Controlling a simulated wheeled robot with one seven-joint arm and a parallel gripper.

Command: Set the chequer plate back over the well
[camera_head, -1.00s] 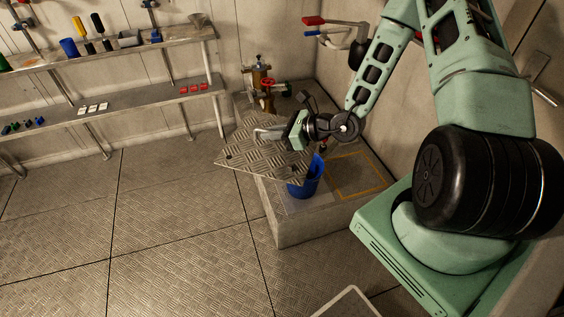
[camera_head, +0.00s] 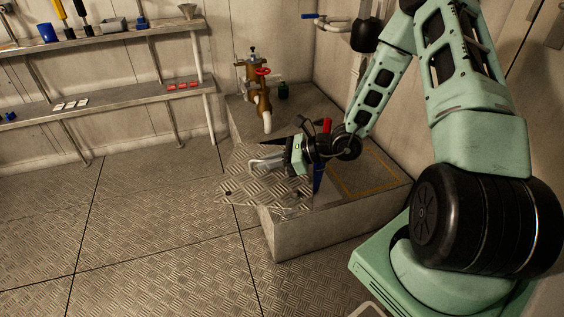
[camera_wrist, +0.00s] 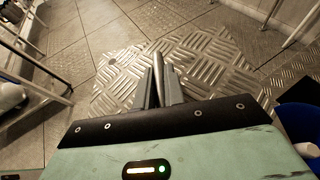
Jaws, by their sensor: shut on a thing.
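The chequer plate (camera_head: 255,190) is a grey metal sheet with a raised tread pattern and a bar handle (camera_head: 265,163). My gripper (camera_head: 284,160) is shut on that handle and holds the plate in front of the concrete plinth, overlapping its front left edge. In the wrist view the fingers (camera_wrist: 160,88) close on the handle, with the plate (camera_wrist: 205,65) beyond them. A dark patch (camera_head: 265,143) on the plinth top shows behind the plate; I cannot tell if it is the well.
The plinth (camera_head: 320,228) carries a yellow-outlined rectangle (camera_head: 372,190), a brass valve with a red wheel (camera_head: 262,90) and a blue bucket (camera_head: 318,182), mostly hidden by the plate and gripper. A shelf rack (camera_head: 120,100) stands along the left wall. The floor at left is clear.

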